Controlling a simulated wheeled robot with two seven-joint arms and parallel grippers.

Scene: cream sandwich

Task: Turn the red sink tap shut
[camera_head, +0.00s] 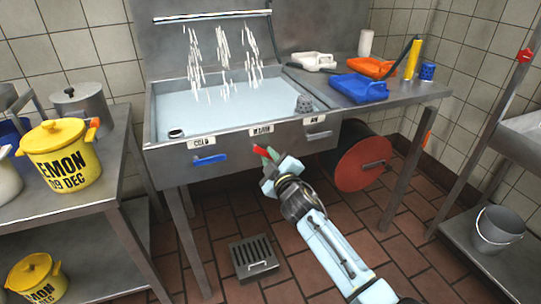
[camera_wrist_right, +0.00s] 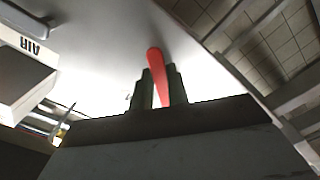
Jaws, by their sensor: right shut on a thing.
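The red tap lever (camera_head: 260,149) is on the front of the sink (camera_head: 240,142), under the middle label. My right gripper (camera_head: 268,157) is at this lever, shut on it. In the right wrist view the red lever (camera_wrist_right: 156,65) stands between the two dark fingers (camera_wrist_right: 158,88) and sticks out past their tips. White water streams (camera_head: 223,50) fall from the bar over the sink into the pale water (camera_head: 230,100). The fingers and wrist hide part of the lever in the head view. My left gripper is not in view.
A blue lever (camera_head: 210,159) under the COLD label (camera_head: 202,142) is left of the red one. A red reel (camera_head: 360,165) hangs under the right side. The AIR label (camera_head: 314,120) is on the sink front. A yellow pot (camera_head: 62,160) stands on the left table.

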